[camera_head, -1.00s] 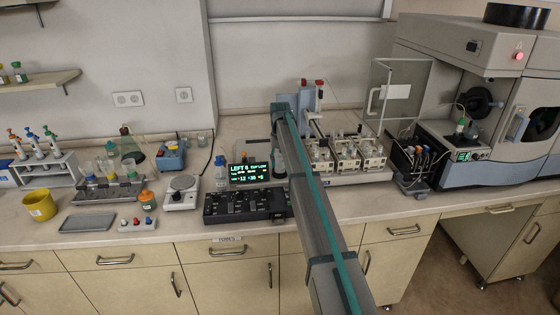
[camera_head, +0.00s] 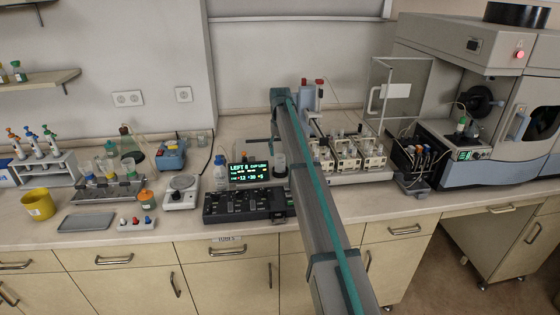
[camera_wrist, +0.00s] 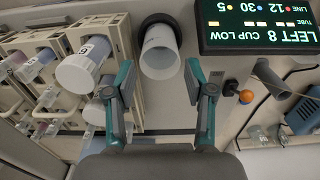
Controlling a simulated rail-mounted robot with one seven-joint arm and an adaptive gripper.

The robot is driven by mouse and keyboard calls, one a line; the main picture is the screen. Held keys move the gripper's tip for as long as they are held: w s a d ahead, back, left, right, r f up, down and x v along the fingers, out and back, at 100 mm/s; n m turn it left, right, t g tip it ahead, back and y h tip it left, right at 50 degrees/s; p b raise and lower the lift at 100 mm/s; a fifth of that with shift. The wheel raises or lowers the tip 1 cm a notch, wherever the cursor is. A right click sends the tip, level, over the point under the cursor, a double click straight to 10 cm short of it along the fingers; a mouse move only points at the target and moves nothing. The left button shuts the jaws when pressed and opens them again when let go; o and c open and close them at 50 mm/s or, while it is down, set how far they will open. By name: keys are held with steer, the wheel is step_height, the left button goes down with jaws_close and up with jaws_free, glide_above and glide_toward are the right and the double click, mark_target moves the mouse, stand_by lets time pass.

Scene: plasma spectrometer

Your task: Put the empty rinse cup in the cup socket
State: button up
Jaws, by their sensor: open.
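A white, translucent cup (camera_wrist: 160,58) stands with its base in a dark round ring, the cup socket (camera_wrist: 158,20), in the wrist view. Its mouth faces the camera and it looks empty. In the head view the cup (camera_head: 279,161) stands just right of the lit display, beside my arm. My gripper (camera_wrist: 160,68) is open, with one teal-and-grey finger on each side of the cup's mouth. Gaps show between both fingers and the cup. The gripper itself is hidden behind my arm in the head view.
The lit display (camera_wrist: 258,22) reads LEFT 8 CUP LOW, close beside the cup. Beige modules (camera_wrist: 105,45) with numbered cylinders stand on its other side. A small orange-knobbed lever (camera_wrist: 245,96) is near the right finger. A black block (camera_head: 240,205) lies in front of the display.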

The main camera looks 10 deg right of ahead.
step_height(320, 180, up, 8)
steer(key=b, duration=0.1)
steer(key=shift+b, duration=0.3)
